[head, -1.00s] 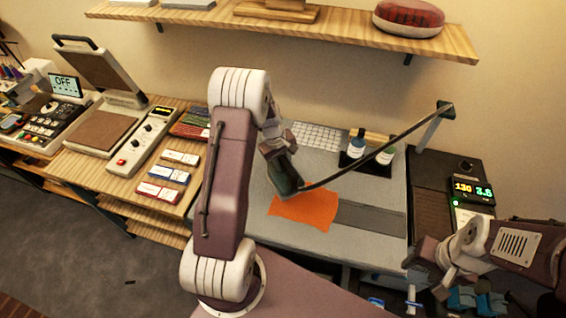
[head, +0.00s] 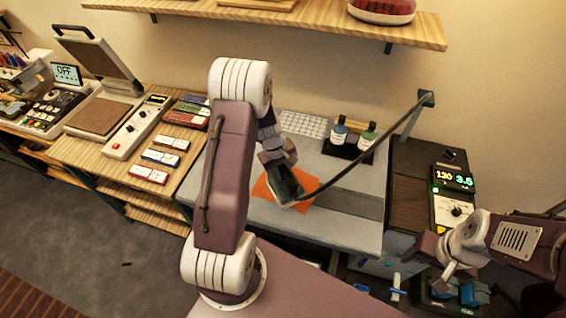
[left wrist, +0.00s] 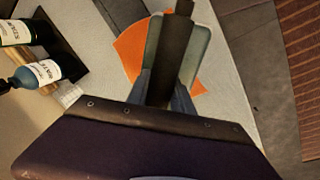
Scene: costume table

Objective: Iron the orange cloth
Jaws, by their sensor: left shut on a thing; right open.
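The orange cloth (head: 262,189) lies on the grey ironing surface (head: 345,203); it also shows in the left wrist view (left wrist: 131,48). My left gripper (head: 279,160) is shut on a dark grey-green iron (head: 286,187), which also shows in the left wrist view (left wrist: 182,50). The iron is over the middle of the cloth and hides part of it. I cannot tell whether its sole presses on the cloth. A dark cord (head: 365,153) runs from the iron to a post at the right. My right gripper (head: 437,258) is open and empty, right of the ironing surface.
Two bottles (head: 338,132) (head: 367,138) stand in a black holder behind the cloth. A control unit (head: 452,180) reading 130 and 3.5 is at the right. A heat press (head: 100,108) and several labelled blocks (head: 160,157) are on the wooden table at the left.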

